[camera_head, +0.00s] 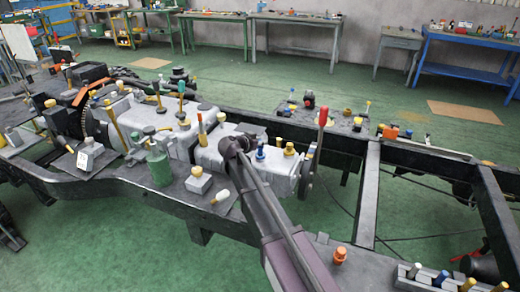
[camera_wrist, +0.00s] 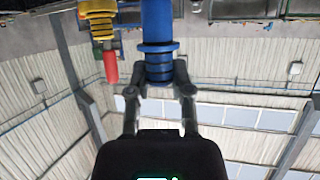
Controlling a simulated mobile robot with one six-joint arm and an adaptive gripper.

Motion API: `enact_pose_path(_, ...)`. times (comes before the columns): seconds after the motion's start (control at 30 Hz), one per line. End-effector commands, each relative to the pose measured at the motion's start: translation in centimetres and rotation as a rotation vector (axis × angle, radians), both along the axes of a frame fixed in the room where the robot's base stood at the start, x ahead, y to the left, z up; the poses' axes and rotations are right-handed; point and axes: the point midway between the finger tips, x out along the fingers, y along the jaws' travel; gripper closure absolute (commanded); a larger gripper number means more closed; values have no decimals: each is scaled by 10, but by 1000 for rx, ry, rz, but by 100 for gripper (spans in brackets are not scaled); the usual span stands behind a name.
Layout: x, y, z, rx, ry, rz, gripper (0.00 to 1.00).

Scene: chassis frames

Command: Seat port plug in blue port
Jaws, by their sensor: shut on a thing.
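My gripper (camera_wrist: 160,82) is shut on a blue ringed piece (camera_wrist: 158,62), which looks like the port plug. A smooth blue column (camera_wrist: 158,18) runs on from it to the top edge of the wrist view; I cannot tell where plug and port part. In the head view my gripper (camera_head: 243,143) is over the pale housing, seen from behind and partly hidden by my arm. The blue port (camera_head: 260,154) stands upright just right of it on the housing. The held plug cannot be made out clearly there.
A yellow stepped port (camera_head: 289,149) stands close right of the blue one, and a red-handled lever (camera_head: 322,116) rises beyond it. A rack with several plugs (camera_head: 452,282) is at the lower right. A white-topped piece (camera_head: 220,196) lies on the frame.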

Motion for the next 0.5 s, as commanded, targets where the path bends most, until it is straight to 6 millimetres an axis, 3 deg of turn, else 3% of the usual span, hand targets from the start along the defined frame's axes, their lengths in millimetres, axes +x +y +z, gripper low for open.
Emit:
enact_pose_path(0.23,0,0,-23,0,0,-1,100)
enact_pose_path(0.5,0,0,-30,0,0,-1,100)
